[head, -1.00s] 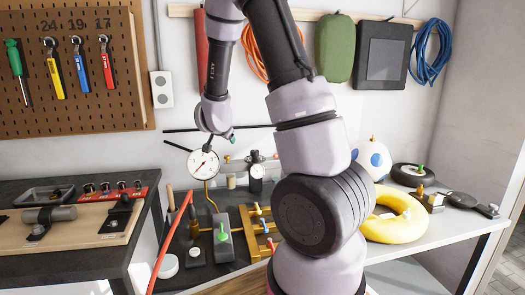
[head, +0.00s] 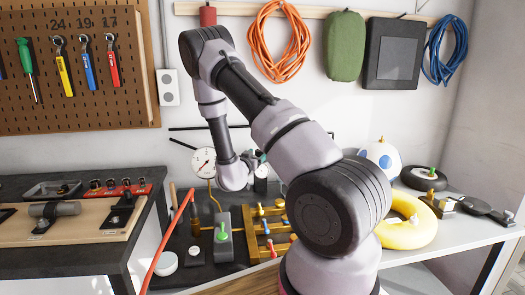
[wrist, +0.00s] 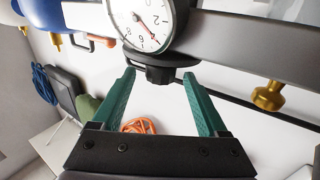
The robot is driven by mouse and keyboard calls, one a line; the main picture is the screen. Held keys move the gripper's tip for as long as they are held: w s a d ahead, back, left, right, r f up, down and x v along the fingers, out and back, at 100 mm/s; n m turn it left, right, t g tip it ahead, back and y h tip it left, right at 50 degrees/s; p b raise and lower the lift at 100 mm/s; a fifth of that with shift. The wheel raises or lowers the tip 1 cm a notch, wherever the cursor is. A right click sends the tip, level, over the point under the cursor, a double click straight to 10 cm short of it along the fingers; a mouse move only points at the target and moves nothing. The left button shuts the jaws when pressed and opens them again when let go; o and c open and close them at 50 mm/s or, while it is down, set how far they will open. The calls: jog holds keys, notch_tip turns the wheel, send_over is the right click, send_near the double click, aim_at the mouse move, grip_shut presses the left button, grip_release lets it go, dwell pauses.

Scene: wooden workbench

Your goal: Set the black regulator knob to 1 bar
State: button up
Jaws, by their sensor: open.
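The black regulator knob (wrist: 160,74) shows in the wrist view, under a round white gauge (wrist: 152,22) with a dark rim. Gaps show between the fingers and the knob. In the head view my arm largely hides the gripper, and the regulator (head: 261,171) shows only in part beside it.
A larger white dial gauge (head: 203,162) stands left of my wrist. Brass valves (head: 268,229), a green-knobbed grey block (head: 223,236) and a red lever (head: 172,240) stand in front. A yellow ring (head: 405,225) lies at right. A brass fitting (wrist: 268,96) is right of the fingers.

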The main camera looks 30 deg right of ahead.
jog(key=x, duration=0.5)
jog(key=shift+w+d, duration=0.25)
jog(key=shift+w, duration=0.05)
grip_shut()
